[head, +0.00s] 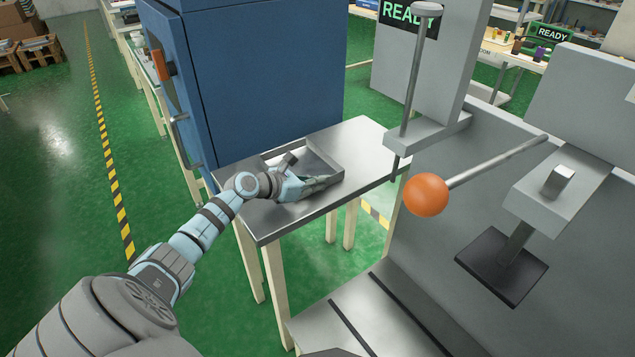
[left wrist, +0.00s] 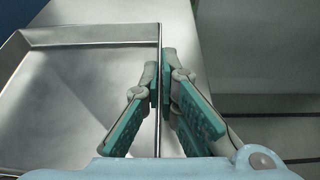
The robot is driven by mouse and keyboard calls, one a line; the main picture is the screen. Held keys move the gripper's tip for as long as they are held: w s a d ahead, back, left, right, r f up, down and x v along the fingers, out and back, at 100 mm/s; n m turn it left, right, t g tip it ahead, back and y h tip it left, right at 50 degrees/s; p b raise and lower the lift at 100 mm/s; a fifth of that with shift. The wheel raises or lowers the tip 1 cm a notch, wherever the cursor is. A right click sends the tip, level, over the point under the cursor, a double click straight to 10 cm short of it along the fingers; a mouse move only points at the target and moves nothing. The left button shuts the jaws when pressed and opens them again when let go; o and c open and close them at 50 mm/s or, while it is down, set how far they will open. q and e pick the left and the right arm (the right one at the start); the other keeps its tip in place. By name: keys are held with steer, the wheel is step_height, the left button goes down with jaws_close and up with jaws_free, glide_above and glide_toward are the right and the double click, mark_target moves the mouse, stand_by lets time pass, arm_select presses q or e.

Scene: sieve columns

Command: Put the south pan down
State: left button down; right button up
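The pan is a shallow grey metal tray (head: 318,158) on the small steel-topped table (head: 362,140), in front of the blue cabinet. Whether it rests flat on the table or hangs slightly above it, I cannot tell. My left gripper (head: 322,183) reaches the pan's near right side. In the left wrist view my left gripper (left wrist: 160,78) has one green-padded finger on each side of the wall of the pan (left wrist: 85,90), closed on it near the tips. The pan looks empty where it shows. My right gripper is in neither view.
The blue cabinet (head: 270,75) stands right behind the table. To the right is a grey machine with a thin upright rod (head: 413,85), an orange ball lever (head: 426,195) and a dark square plate (head: 502,265).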

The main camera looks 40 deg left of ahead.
arm_select(q)
steer(key=c, duration=1.8)
jaws_free()
steer(key=shift+s+r+p, duration=0.15)
steer(key=shift+p, duration=0.15)
steer(key=p+v, duration=0.1)
steer(key=v, duration=0.4)
steer(key=p+v, duration=0.2)
steer(key=v, duration=0.4)
steer(key=shift+r, duration=0.2)
steer(key=shift+s+a+p, duration=0.1)
steer(key=shift+s+p, duration=0.15)
steer(key=shift+p, duration=0.25)
